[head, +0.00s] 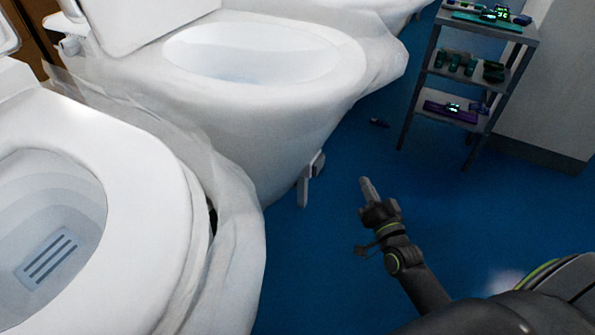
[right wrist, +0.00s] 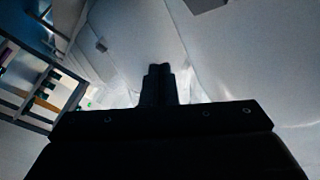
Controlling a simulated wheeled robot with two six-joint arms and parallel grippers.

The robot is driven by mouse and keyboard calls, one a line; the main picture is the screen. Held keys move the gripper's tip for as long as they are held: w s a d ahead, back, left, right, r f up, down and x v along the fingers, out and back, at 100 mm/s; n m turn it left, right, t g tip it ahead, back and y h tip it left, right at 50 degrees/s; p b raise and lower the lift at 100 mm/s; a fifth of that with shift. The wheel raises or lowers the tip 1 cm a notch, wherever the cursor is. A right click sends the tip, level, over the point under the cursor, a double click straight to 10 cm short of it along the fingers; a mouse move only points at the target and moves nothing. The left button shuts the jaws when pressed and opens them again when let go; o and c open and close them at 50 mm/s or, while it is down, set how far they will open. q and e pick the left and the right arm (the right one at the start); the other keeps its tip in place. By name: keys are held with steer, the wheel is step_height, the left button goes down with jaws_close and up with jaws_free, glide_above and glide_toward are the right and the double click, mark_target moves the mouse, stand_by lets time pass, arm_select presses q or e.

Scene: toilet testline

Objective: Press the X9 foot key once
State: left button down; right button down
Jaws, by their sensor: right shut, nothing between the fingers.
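A small grey foot key (head: 305,186) sticks out low on the side of the middle toilet (head: 270,125); no X9 label can be read on it. My right gripper (head: 366,187) is to the right of the key, above the blue floor, with a visible gap between them. Its fingers are together and hold nothing. In the right wrist view the closed fingers (right wrist: 158,72) point toward pale, blurred surfaces. I cannot tell for sure which shape there is the key. My left gripper is not in view.
Another white toilet (head: 130,230) with its bowl open fills the left front. Thin translucent wrapping hangs around the toilets. A grey shelf cart (head: 409,110) with small devices stands at the upper right.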

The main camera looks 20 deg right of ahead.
mark_target(318, 165)
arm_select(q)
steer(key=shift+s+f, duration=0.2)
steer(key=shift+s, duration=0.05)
arm_select(e)
steer(key=w+a, duration=0.5)
steer(key=w, duration=0.1)
steer(key=shift+w+a, duration=0.35)
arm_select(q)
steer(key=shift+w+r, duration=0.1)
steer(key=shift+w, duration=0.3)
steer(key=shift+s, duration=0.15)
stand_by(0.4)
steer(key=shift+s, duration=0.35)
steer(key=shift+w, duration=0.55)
